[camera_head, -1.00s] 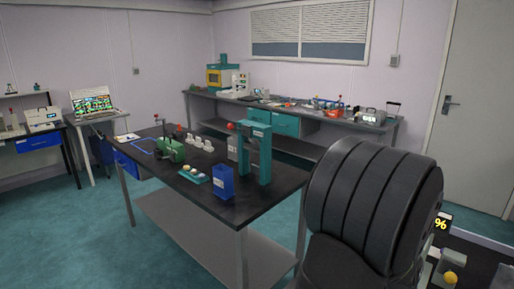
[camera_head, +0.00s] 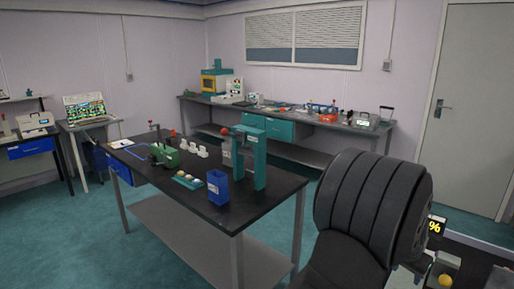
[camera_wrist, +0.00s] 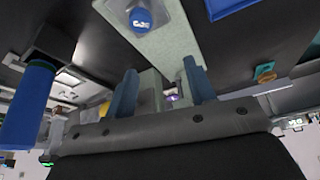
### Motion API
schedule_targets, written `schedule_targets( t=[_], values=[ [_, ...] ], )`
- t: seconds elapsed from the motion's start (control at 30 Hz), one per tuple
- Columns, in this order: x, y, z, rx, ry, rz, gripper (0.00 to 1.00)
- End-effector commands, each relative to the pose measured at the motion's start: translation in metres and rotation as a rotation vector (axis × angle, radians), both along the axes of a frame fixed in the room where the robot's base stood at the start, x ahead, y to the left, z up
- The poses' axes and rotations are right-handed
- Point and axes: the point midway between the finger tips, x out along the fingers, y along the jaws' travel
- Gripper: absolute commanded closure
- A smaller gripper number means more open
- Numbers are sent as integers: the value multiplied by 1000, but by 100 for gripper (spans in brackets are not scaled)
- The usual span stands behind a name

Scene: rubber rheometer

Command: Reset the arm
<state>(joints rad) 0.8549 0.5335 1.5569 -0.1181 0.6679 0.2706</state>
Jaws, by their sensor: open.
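In the head view a large black ribbed link of my own arm fills the lower right; my gripper is out of that view. In the wrist view my gripper (camera_wrist: 161,85) shows as two blue-grey fingers standing apart, with nothing visibly held between them. Behind the fingers are a pale green-grey bar (camera_wrist: 160,45) with a blue round knob (camera_wrist: 140,19) and dark surfaces. A blue cylinder-like thing (camera_wrist: 27,105) is at the left of the wrist view. I cannot tell how far these are from the fingers.
A black-topped table (camera_head: 262,207) stands mid-room with a teal frame (camera_head: 260,160), a blue box (camera_head: 217,187) and a green device (camera_head: 165,155). A back bench (camera_head: 225,103) carries several instruments. Teal floor (camera_head: 60,235) is clear in front.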

Motion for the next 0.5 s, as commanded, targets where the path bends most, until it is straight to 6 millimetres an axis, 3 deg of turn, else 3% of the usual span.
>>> schedule_targets(
  t=[0.23, 0.5],
  values=[
    [-8, 14, 40, -1, -2, 0, 50],
    [-13, 23, 62, 0, 0, 0, 50]
  ],
)
